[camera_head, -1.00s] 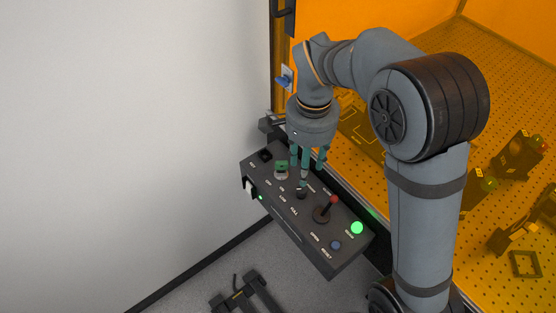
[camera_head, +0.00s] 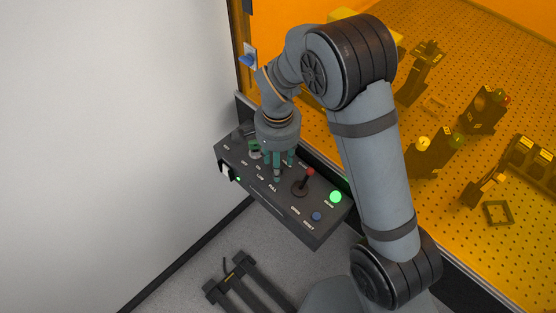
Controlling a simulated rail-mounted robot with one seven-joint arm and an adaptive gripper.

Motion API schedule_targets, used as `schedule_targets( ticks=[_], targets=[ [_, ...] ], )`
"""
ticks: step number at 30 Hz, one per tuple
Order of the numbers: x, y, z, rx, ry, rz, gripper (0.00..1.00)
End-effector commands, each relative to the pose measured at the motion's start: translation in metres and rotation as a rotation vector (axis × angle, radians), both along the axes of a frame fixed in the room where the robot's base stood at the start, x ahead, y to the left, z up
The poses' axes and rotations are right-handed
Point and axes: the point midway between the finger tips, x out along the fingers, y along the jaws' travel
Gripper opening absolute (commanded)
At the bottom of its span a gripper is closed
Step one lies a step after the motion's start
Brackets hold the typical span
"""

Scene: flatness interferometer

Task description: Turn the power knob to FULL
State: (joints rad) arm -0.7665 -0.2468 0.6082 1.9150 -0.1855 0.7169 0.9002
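The power knob (camera_head: 276,182) is a small dark knob on the sloping black control box, beside the LOW and FULL labels. It is mostly hidden under my fingers, so I cannot tell which way it points. My gripper (camera_head: 278,168) points down over it, with its green fingers at or just above the knob. I cannot tell whether they touch it or how far they are closed.
The perforated optical table (camera_head: 465,75) with mounts is behind the orange panels. A black stand (camera_head: 238,277) is on the floor. A white wall is at left.

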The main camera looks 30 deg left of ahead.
Motion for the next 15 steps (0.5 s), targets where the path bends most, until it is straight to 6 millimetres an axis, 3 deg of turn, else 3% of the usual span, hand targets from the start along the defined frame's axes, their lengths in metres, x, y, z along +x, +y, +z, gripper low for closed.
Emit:
schedule_targets(
  ticks=[4, 15],
  targets=[
    [-0.0002, -0.0001, 0.0001, 0.000, 0.000, -0.001, 0.42],
    [-0.0003, -0.0001, 0.0003, -0.001, 0.001, -0.001, 0.20]
  ],
)
